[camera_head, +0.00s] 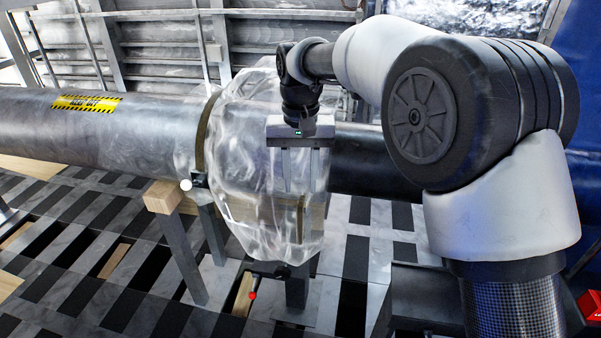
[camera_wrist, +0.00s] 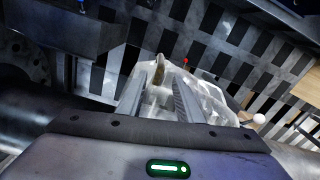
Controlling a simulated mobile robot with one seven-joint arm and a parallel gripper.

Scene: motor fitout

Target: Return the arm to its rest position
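My gripper (camera_head: 301,186) points down in front of a clear plastic wrap (camera_head: 245,150) that bulges around the pipe. Its two fingers are apart, and I see nothing held between them. In the wrist view my gripper (camera_wrist: 165,78) also shows a gap between the fingers, with the crumpled wrap (camera_wrist: 208,98) behind them. I cannot tell whether the fingertips touch the wrap. My arm is bent, rising from the lower right and reaching over to the left.
A thick grey pipe (camera_head: 130,135) with a yellow warning label (camera_head: 87,104) runs across the scene. A wooden-topped post (camera_head: 163,196) stands at its front. A small white ball (camera_head: 186,185) and a red one (camera_head: 253,295) show near the wrap. A railing (camera_head: 200,15) lies behind.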

